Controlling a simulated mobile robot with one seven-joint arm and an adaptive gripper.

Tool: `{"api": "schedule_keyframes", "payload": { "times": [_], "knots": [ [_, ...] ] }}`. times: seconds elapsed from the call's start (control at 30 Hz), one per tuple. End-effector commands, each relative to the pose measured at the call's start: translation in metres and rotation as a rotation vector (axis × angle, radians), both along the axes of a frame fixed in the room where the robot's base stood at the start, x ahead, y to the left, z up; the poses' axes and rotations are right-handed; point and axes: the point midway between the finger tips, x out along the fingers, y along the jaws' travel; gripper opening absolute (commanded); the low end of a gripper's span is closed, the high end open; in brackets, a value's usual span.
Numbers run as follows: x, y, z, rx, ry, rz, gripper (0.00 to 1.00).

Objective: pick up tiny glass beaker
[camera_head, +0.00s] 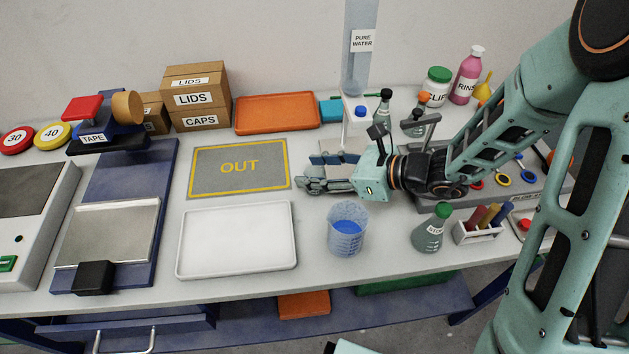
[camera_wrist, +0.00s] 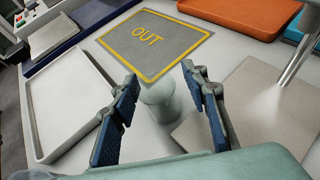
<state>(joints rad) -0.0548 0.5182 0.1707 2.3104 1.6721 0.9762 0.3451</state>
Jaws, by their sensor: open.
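A small, clear glass beaker (camera_wrist: 158,100) stands on the white bench between my fingers in the wrist view. It is pale and see-through, and its lower part is hard to make out. My gripper (camera_wrist: 159,74) is open, with one blue-padded finger on each side of the beaker and a gap visible on both sides. In the head view my gripper (camera_head: 306,186) is low over the bench, pointing left, right of the OUT mat.
A larger beaker with blue liquid (camera_head: 346,232) stands in front of my gripper. A white tray (camera_head: 238,240) and the grey OUT mat (camera_head: 205,180) lie left. A green-stoppered flask (camera_head: 430,230) and a tube rack (camera_head: 480,232) stand right. An orange tray (camera_head: 278,114) lies behind.

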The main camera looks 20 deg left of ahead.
Motion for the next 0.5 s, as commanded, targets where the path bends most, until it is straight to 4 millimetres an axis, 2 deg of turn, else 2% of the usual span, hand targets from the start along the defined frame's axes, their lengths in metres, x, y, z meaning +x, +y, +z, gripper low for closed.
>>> {"api": "schedule_keyframes", "payload": {
  "times": [0.33, 0.5],
  "knots": [
    [-0.003, 0.038, -0.021, -0.001, 0.000, 0.003, 0.41],
    [-0.001, 0.048, -0.026, 0.000, -0.002, 0.001, 0.41]
  ]
}}
